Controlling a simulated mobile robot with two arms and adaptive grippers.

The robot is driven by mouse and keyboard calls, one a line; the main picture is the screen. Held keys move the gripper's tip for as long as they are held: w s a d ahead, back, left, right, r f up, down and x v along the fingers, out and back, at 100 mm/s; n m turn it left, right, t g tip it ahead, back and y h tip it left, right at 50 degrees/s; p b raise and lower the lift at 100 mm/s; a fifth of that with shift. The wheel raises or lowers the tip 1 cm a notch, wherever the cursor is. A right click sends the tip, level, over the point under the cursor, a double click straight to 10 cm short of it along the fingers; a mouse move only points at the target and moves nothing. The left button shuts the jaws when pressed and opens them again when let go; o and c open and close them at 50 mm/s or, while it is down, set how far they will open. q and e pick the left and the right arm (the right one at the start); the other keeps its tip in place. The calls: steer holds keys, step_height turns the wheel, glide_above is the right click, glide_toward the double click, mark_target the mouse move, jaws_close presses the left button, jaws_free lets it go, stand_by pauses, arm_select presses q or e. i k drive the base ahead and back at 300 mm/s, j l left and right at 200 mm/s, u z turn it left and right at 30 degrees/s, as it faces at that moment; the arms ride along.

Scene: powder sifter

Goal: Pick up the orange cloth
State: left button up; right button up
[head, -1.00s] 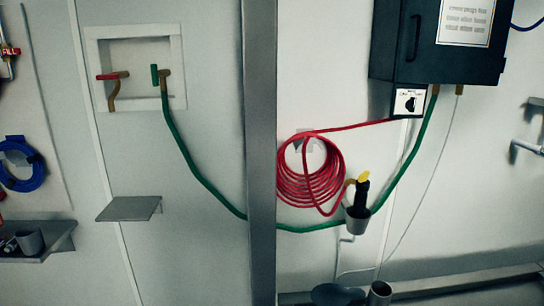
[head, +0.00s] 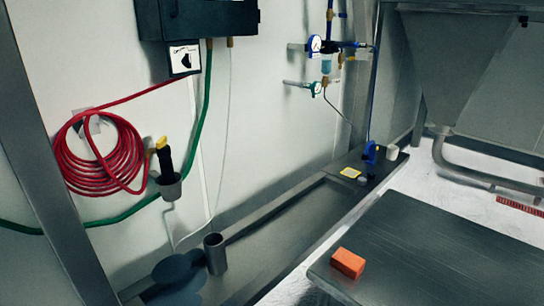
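A small orange block-shaped item (head: 348,263), which looks like the folded orange cloth, lies near the left corner of a dark metal table (head: 440,240) at the lower right of the head view. Nothing touches it and its top is uncovered. Neither of my grippers shows in the head view.
A low dark trough (head: 290,228) runs along the wall, left of the table. A grey cup (head: 215,254) and a dark rounded object (head: 178,272) stand at its near end. A red coiled hose (head: 100,155) hangs on the wall beside a metal post (head: 48,160). The table is otherwise bare where visible.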

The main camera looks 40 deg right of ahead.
mark_target(346, 263)
steer(key=z, duration=1.9)
